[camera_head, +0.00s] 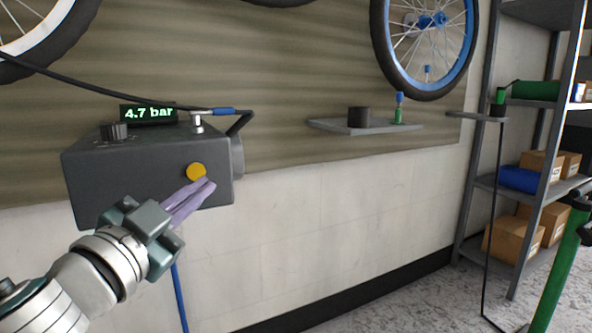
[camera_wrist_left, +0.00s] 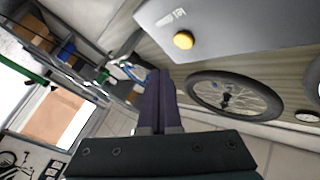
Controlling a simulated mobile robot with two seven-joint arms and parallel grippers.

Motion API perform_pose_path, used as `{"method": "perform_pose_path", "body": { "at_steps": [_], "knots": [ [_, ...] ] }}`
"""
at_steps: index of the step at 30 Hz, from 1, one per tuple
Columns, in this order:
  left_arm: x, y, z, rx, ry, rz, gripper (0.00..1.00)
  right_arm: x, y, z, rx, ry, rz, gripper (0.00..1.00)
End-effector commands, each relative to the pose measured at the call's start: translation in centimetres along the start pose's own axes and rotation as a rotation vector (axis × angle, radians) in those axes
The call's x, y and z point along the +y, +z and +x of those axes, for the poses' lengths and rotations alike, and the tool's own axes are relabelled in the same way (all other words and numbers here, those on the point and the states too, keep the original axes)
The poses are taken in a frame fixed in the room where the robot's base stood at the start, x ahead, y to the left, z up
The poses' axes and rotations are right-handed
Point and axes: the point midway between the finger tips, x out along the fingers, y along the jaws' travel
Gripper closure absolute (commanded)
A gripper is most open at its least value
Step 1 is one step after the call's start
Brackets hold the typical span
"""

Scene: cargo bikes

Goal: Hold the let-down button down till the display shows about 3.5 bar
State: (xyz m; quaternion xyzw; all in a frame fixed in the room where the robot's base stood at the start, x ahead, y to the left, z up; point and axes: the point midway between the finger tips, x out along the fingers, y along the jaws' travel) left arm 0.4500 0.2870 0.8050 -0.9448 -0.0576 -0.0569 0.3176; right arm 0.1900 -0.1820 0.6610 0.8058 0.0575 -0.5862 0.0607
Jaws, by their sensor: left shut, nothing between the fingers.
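A dark grey box (camera_head: 140,178) is on the wall at the left in the head view. Its display (camera_head: 148,113) reads 4.7 bar in green. A round yellow button (camera_head: 196,171) is on its front face and also shows in the left wrist view (camera_wrist_left: 183,40). My left gripper (camera_head: 211,184) is shut and empty, its purple fingertips just below and right of the button in the head view. In the left wrist view the fingertips (camera_wrist_left: 159,72) are apart from the button in the picture. I cannot tell whether they touch the box. My right gripper is not in view.
A black knob (camera_head: 114,131) and a hose fitting (camera_head: 197,121) are on top of the box. A small grey wall shelf (camera_head: 366,127) is to the right. A metal rack (camera_head: 545,104) with cardboard boxes stands at far right. A bicycle wheel (camera_head: 427,84) hangs above.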

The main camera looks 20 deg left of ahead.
Motion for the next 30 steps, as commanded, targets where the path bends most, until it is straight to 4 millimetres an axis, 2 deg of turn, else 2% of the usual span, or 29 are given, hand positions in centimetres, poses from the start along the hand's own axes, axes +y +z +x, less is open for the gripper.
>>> {"method": "perform_pose_path", "body": {
  "at_steps": [9, 30],
  "knots": [
    [-1.5, 1.5, 2.1, 0.000, 0.000, 0.000, 1.00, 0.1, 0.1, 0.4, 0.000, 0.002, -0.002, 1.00],
    [-1.7, 1.7, 2.3, 0.000, -0.001, 0.000, 1.00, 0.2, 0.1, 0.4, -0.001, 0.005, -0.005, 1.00]
  ]
}}
